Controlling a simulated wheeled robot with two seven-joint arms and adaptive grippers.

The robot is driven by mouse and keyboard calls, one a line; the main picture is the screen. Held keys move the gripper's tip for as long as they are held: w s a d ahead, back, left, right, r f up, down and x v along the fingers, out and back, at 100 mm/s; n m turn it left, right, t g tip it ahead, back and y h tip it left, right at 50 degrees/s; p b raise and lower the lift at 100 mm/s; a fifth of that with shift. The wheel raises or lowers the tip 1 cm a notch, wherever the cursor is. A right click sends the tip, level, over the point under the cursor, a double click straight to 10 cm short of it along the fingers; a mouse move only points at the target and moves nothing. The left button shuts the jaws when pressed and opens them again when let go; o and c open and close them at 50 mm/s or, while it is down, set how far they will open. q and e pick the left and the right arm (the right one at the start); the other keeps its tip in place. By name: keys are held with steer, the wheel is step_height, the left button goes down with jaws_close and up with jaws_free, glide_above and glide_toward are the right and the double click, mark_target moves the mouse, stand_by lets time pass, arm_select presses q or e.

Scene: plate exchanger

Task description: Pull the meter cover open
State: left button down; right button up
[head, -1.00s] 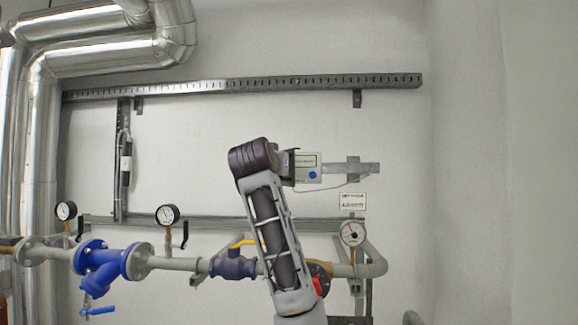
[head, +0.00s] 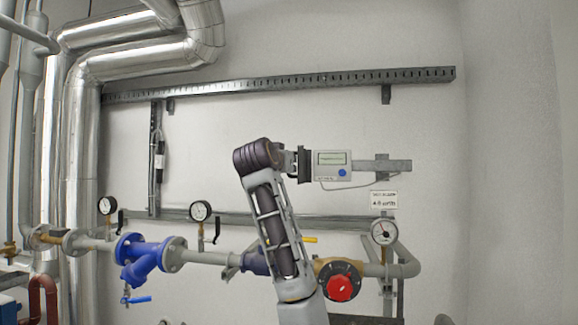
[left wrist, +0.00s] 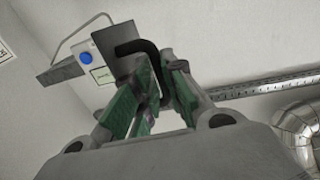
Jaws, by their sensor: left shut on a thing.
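The meter (head: 332,166) is a pale box on the wall with a greenish display and a blue button. It also shows in the left wrist view (left wrist: 97,72). Its cover (head: 305,164) stands out from its left side, seen nearly edge-on, and the display is exposed. In the left wrist view the cover is a grey plate (left wrist: 116,42) with a black bent handle (left wrist: 150,50). My left gripper (head: 294,162), with green finger pads in the left wrist view (left wrist: 150,82), is shut on the handle. My right gripper is not in view.
A bracket (head: 395,166) holds the meter, with a thin cable below it. A slotted rail (head: 280,82) runs above. The wall right of the bracket is clear.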

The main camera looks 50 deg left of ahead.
arm_select(q)
steer(key=shift+s+r, duration=0.2)
steer(key=shift+r, duration=0.25)
steer(key=c, duration=1.5)
jaws_free()
steer(key=shift+d, duration=0.1)
steer(key=shift+s+d+f, duration=0.1)
steer(key=shift+d, duration=0.05)
steer(key=v, duration=1.1)
steer(key=shift+s+f, duration=0.25)
steer(key=shift+f, duration=0.15)
steer(key=shift+w, duration=0.1)
